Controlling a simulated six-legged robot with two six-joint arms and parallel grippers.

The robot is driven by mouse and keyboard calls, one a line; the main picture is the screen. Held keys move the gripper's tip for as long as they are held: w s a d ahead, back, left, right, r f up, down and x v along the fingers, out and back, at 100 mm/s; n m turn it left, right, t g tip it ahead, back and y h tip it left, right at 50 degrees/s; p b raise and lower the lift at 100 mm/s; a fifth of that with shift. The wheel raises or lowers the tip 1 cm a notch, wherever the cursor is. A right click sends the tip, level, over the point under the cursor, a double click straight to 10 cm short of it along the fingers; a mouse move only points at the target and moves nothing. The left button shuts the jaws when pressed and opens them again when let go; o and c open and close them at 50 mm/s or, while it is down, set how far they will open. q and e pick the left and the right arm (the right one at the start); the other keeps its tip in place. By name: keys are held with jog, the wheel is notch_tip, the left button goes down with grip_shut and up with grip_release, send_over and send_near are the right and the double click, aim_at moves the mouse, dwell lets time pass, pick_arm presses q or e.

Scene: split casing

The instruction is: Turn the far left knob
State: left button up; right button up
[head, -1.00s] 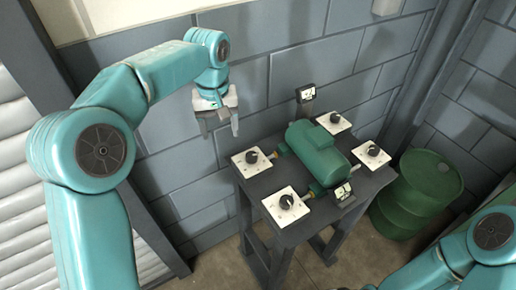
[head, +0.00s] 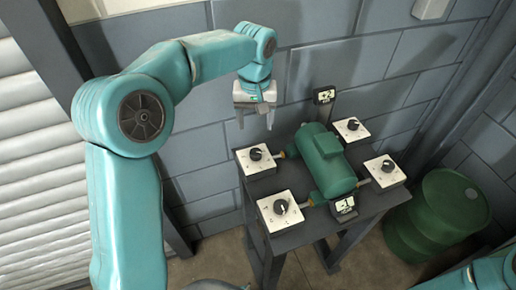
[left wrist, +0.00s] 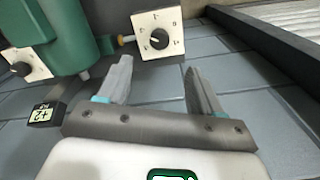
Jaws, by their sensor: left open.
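The far left knob (head: 256,153) is a black dial on a square white plate at the far left corner of the dark table. My left gripper (head: 255,126) is open and empty above and slightly behind it, apart from it. In the left wrist view a knob (left wrist: 158,38) on a white plate, apparently the same one, shows beyond and between the open fingers of my left gripper (left wrist: 157,88). Its pointer is too small to read surely. My right gripper is out of view.
A green casing (head: 327,160) lies mid-table. Other knobs sit at near left (head: 281,206), far right (head: 352,124) and near right (head: 387,166). A far display (left wrist: 45,113) reads +2; a near display (head: 344,206) appears to read -1. A green barrel (head: 437,210) stands right.

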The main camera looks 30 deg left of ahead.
pick_arm(q)
send_over(256, 152)
jog(key=f, duration=0.5)
jog(key=shift+w+a+f, duration=0.1)
jog(key=shift+w+f, duration=0.1)
jog(key=shift+w, duration=0.1)
jog(key=f, duration=0.1)
jog(key=s+f, duration=0.1)
jog(key=f, duration=0.2)
jog(key=shift+s+f, duration=0.15)
jog(key=shift+s, duration=0.15)
jog(key=f, duration=0.1)
jog(key=w+f, duration=0.1)
jog(key=f, duration=0.1)
jog(key=shift+w+p, duration=0.15)
jog(key=shift+p, duration=0.15)
jog(key=shift+s+r, duration=0.2)
jog(key=shift+s, duration=0.25)
jog(key=shift+w+f, duration=0.2)
jog(key=shift+w, duration=0.05)
jog(key=c, duration=0.4)
jog(key=shift+w+f, duration=0.1)
jog(key=shift+w, duration=0.05)
jog(key=c, duration=0.5)
jog(key=shift+c, duration=0.8)
